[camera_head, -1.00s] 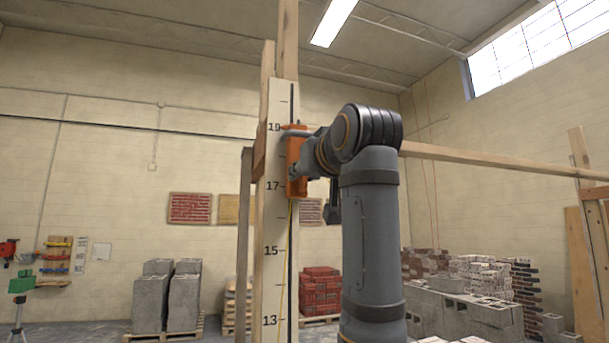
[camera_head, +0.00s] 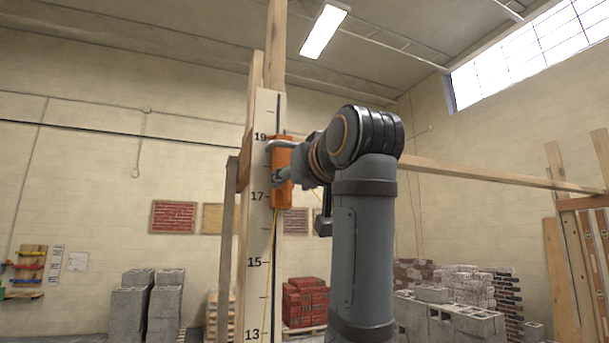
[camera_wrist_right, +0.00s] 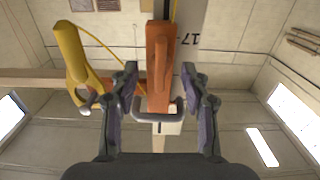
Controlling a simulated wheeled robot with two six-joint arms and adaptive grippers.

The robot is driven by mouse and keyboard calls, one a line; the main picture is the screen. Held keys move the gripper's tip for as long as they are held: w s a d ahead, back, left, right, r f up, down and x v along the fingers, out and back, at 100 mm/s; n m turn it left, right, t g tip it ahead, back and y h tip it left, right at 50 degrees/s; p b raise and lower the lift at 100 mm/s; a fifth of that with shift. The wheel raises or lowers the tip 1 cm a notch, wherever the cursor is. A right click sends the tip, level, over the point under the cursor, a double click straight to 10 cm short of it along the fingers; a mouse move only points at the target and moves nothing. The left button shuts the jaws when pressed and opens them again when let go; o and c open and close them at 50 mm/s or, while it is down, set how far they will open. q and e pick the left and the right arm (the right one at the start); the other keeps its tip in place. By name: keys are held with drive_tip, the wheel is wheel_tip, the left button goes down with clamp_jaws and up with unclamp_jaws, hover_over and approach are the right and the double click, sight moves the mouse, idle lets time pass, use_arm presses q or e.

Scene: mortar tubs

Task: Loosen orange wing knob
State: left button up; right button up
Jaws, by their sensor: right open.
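A tall pale post marked with numbers (camera_head: 263,235) carries an orange clamp-like block (camera_head: 282,178) between the marks 19 and 17. In the right wrist view this orange block (camera_wrist_right: 159,75) has a grey U-shaped handle at its lower end. My right gripper (camera_wrist_right: 158,70) is open, with one finger on each side of the block and a visible gap on both sides. In the head view the gripper's fingers are small and partly hidden by my right arm. My left gripper is not in view.
A yellow tool-like piece (camera_wrist_right: 73,55) is left of the fingers in the wrist view. A yellow cord hangs down the post. A horizontal wooden rail (camera_head: 480,173) runs behind my arm. Grey blocks (camera_head: 147,305) and red bricks (camera_head: 305,302) stand behind on the floor.

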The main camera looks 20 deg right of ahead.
drive_tip(key=s, duration=0.9)
drive_tip(key=shift+d, duration=0.15)
drive_tip(key=shift+s, duration=0.1)
